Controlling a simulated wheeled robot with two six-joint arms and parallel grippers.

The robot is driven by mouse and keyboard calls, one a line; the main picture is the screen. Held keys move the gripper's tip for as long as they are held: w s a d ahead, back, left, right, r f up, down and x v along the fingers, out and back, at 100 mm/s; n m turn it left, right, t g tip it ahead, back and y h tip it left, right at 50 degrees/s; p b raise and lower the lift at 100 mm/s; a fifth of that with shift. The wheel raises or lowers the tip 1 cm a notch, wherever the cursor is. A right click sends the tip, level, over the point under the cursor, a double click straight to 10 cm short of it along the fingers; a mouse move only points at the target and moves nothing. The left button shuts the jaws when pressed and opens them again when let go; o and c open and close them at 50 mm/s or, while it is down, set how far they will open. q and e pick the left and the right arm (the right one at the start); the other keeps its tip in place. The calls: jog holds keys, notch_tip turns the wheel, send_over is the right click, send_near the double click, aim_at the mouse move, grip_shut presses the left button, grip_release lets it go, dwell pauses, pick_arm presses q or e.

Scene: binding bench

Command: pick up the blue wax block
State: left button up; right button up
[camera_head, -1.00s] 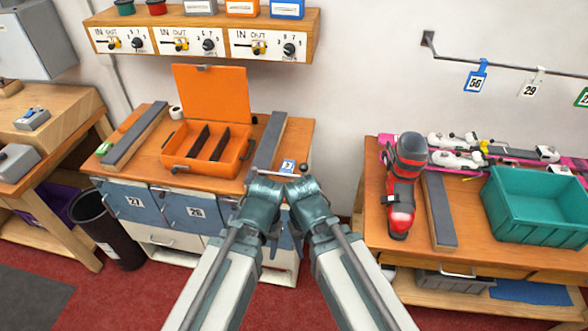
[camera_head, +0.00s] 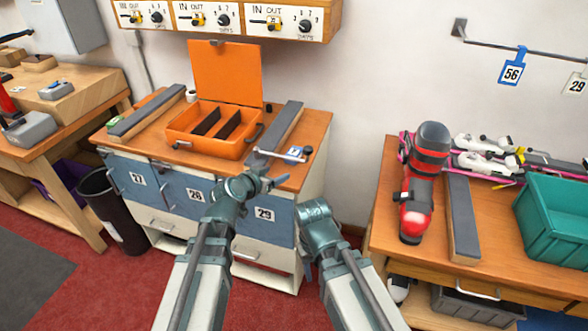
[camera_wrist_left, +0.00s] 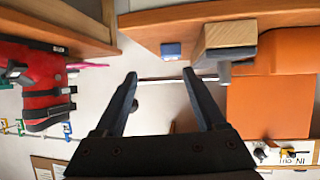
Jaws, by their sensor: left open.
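A small blue block with a white face (camera_head: 294,152), which looks like the blue wax block, lies on the front right of the middle bench top, beside a grey-topped wooden bar (camera_head: 279,128). In the left wrist view the blue block (camera_wrist_left: 171,50) appears above and between my fingers, apart from them. My left gripper (camera_head: 272,184) is open and empty, in front of the bench's front edge and short of the block. The left wrist view shows its two spread fingers (camera_wrist_left: 159,76). My right arm's wrist shows at the centre, but its jaws are hidden.
An open orange case (camera_head: 210,131) with dark dividers stands left of the bar. A second bar (camera_head: 146,110) lies at the bench's left. The right bench holds a red and black boot (camera_head: 418,180) and a teal bin (camera_head: 560,215). A gap separates the benches.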

aim_at(288, 166)
pick_arm(q)
jog(key=shift+t, duration=0.4)
jog(key=b+x, duration=0.2)
jog(key=x, duration=0.2)
jog(key=a+b+x, duration=0.1)
jog(key=x, duration=0.4)
jog(key=w+b+x, duration=0.1)
jog(key=b+x, duration=0.1)
jog(key=x, duration=0.3)
jog(key=shift+w+a+r+b, duration=0.1)
jog(key=shift+a+r+b, duration=0.05)
jog(key=shift+a+b, duration=0.2)
pick_arm(e)
notch_tip(288, 166, down, 6)
jog(key=shift+f, duration=0.15)
pick_arm(q)
jog(key=shift+r, duration=0.1)
grip_shut()
